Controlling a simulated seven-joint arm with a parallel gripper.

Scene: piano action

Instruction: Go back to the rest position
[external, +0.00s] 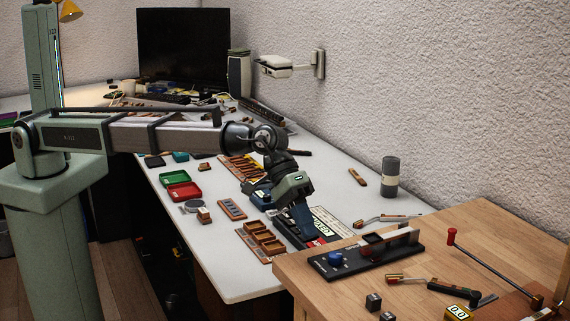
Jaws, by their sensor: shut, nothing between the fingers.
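My gripper (306,234) hangs at the end of my arm, pointing down over the white table (235,282), beside the near wooden board's left edge. Its fingers are shut with nothing seen between them. The fingertips are small and partly lost against dark items and a printed card (332,222) behind them, so I cannot tell whether they touch anything. My arm reaches out from the left, roughly level, then bends down at the wrist.
A wooden worktop (450,235) at the right carries a black fixture with a blue knob (336,258) and a red-knobbed lever (451,236). Green (174,178) and red (184,191) trays, wooden racks (262,240) and a grey cylinder (390,177) stand on the table. A monitor (183,47) stands behind.

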